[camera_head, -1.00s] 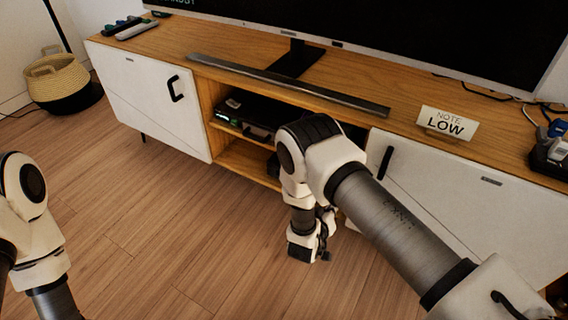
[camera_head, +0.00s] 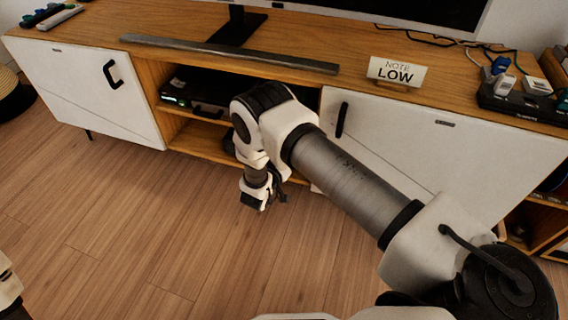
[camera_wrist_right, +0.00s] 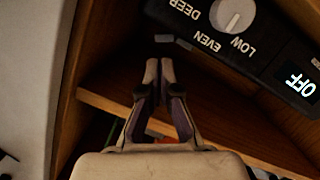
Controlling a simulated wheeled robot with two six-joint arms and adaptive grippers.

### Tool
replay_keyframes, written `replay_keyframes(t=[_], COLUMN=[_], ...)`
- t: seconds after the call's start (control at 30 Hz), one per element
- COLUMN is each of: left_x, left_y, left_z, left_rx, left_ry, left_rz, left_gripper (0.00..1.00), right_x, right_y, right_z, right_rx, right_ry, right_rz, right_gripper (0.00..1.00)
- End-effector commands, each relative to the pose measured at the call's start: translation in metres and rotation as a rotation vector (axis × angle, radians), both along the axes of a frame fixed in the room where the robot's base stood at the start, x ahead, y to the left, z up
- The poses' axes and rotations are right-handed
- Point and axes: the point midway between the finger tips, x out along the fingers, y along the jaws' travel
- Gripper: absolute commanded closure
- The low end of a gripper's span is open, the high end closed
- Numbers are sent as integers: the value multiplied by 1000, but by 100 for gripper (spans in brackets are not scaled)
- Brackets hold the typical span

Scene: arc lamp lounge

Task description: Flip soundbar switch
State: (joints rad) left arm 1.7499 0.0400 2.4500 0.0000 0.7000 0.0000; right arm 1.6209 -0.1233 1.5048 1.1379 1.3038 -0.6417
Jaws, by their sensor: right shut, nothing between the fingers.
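A dark unit (camera_wrist_right: 215,45) in the wrist view has a round grey knob (camera_wrist_right: 232,14), the words DEEP, EVEN and LOW around it, and a lit display reading OFF (camera_wrist_right: 300,82). A small grey piece (camera_wrist_right: 164,38) sits at its edge, just beyond my right fingertips; I cannot tell whether it is a switch. My right gripper (camera_wrist_right: 160,68) is shut and empty, apart from the knob. In the head view my right arm hides the middle of the open shelves. A long dark soundbar (camera_head: 230,53) lies on the cabinet top. My left gripper is out of view.
A note reading LOW (camera_head: 396,72) stands on the wooden cabinet top (camera_head: 340,40). White doors (camera_head: 80,88) with black handles flank the open shelves, where a black box (camera_head: 190,90) with a green light sits.

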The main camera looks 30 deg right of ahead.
Motion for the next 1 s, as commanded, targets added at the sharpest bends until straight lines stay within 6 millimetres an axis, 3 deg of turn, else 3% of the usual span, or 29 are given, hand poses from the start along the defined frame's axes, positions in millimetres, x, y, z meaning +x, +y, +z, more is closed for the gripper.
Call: replay_keyframes(t=[0.03,0.23,1.0], left_x=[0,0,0], left_y=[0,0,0], left_z=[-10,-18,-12], left_rx=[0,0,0], left_ry=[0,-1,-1], left_rz=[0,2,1], left_gripper=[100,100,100], right_x=[5,18,16], right_y=[-8,-27,-32], right_z=[-7,-8,-13], right_rx=[1,1,49], right_ry=[-3,-2,-56], right_rz=[-2,-1,1], right_gripper=[100,100,100])
